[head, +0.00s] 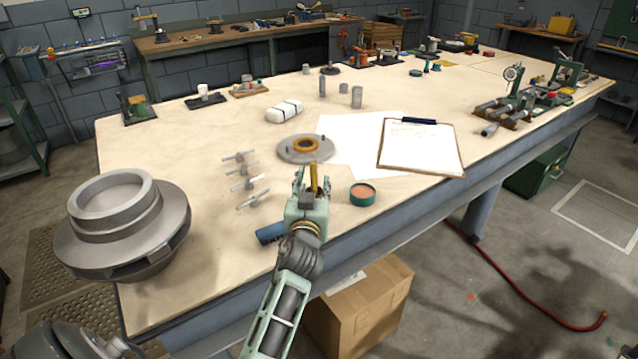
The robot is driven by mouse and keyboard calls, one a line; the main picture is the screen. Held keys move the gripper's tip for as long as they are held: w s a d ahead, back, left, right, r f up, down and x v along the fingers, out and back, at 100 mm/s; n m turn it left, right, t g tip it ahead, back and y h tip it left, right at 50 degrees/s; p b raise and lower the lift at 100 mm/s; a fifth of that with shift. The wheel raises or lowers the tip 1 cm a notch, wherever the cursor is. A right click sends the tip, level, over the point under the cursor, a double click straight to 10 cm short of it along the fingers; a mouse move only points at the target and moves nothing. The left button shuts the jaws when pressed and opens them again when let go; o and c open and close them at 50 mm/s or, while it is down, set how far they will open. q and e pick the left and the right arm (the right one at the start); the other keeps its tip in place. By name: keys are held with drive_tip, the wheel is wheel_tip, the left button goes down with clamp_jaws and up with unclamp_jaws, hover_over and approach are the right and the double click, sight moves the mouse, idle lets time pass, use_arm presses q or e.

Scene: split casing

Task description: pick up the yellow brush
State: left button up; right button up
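A slim yellow piece (313,178), which looks like the yellow brush, shows at the near part of the workbench, just short of the round grey flange. My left gripper (312,181) reaches in over the bench's front edge, with the yellow piece between its fingers. The fingers look apart, with a gap on each side of the yellow piece. The lower part of the piece is hidden by the gripper body. I cannot tell if it touches the fingers. My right gripper is not in view.
A grey flange with a brass ring (306,147) lies just beyond the gripper. A green tin (362,194) stands to its right and a blue cylinder (270,233) to its left. Several grey T-shaped pieces (244,183) and a large impeller casing (125,222) lie further left. A clipboard (421,146) lies right.

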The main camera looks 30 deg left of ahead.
sight(314, 177)
use_arm(q)
drive_tip(key=shift+w+a, duration=0.25)
drive_tip(key=shift+w, duration=0.2)
drive_tip(key=shift+w+a+f, duration=0.2)
drive_tip(key=shift+w+a, duration=0.2)
drive_tip(key=shift+w, duration=0.15)
drive_tip(key=shift+w+a+f, duration=0.2)
drive_tip(key=shift+w+a, duration=0.15)
drive_tip(key=shift+w, duration=0.2)
drive_tip(key=shift+x, duration=0.95)
drive_tip(key=c, duration=0.6)
drive_tip(key=shift+c, duration=1.1)
clamp_jaws()
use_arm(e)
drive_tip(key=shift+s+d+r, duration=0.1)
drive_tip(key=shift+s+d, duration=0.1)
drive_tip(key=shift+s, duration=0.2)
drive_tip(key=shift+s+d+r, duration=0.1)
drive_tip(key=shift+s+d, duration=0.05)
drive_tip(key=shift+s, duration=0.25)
